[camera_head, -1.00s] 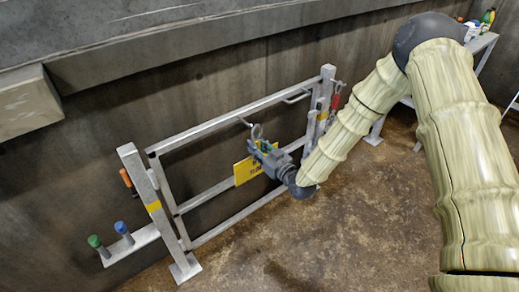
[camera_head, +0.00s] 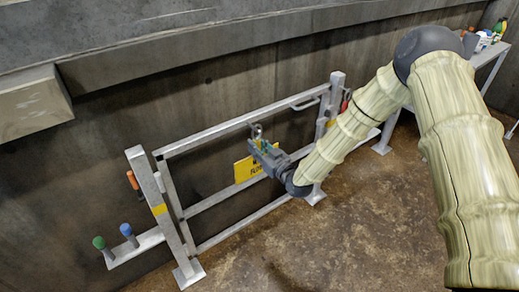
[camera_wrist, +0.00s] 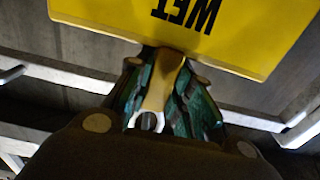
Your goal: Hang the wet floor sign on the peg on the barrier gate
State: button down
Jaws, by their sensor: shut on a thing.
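The wet floor sign (camera_head: 247,170) is a yellow board with black lettering, in front of the barrier gate (camera_head: 212,136) in the head view. In the wrist view the sign (camera_wrist: 255,30) fills the top, its lettering upside down. My gripper (camera_head: 259,147) is at the sign's top, close to the gate's top rail. It is shut on the yellow neck (camera_wrist: 162,80) of the sign, between green finger pads. A metal ring (camera_head: 257,130) shows just above the gripper near the rail. The peg is not clearly made out, and I cannot tell whether the ring touches it.
The gate's left post (camera_head: 157,212) has an orange handle (camera_head: 132,180) beside it. Green (camera_head: 99,243) and blue (camera_head: 126,229) knobs stand on a low bar. A table (camera_head: 489,55) with bottles is at the back right. The floor in front is clear.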

jog(key=shift+w+a+f+b, duration=0.45)
jog(key=shift+w+f+b, duration=0.1)
jog(key=shift+w, duration=0.05)
dwell(0.6)
jog(key=c, duration=1.2)
grip_release()
